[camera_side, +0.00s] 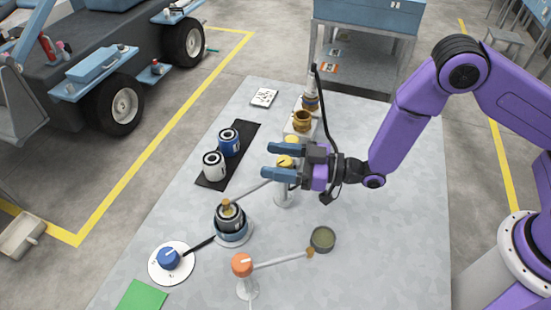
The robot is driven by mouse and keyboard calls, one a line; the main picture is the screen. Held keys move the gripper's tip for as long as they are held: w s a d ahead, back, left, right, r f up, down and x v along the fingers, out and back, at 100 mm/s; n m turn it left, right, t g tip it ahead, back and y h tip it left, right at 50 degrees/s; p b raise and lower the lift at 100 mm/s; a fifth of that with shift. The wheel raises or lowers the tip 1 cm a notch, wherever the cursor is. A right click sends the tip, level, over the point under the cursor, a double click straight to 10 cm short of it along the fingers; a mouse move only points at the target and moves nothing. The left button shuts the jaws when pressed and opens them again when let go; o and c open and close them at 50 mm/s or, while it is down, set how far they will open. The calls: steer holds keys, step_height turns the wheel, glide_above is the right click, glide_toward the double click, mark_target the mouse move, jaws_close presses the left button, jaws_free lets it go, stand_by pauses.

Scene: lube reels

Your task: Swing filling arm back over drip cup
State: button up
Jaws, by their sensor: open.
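My gripper (269,161) is open, with its two blue fingers pointing left. A yellow knob (285,161) shows between the fingers in the picture; I cannot tell whether they touch it. Below is a pale post (284,198). A thin filling arm (252,191) runs from there down-left, its brown tip over a dark can (230,218) on a round base. A second filling arm (283,260) runs from an orange-knobbed post (242,265) to the right. Its brown tip is at the near-left rim of a dark green cup (322,239), which looks like the drip cup.
A blue knob (168,258) with a black lever sits on a white disc at the left. White and blue cans (214,164) stand on a black mat. Brass pots (303,121) and a black upright (320,105) stand behind my gripper. The table's right side is clear.

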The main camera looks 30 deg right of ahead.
steer(key=shift+w+a, duration=0.15)
steer(key=shift+a, duration=0.1)
jaws_close()
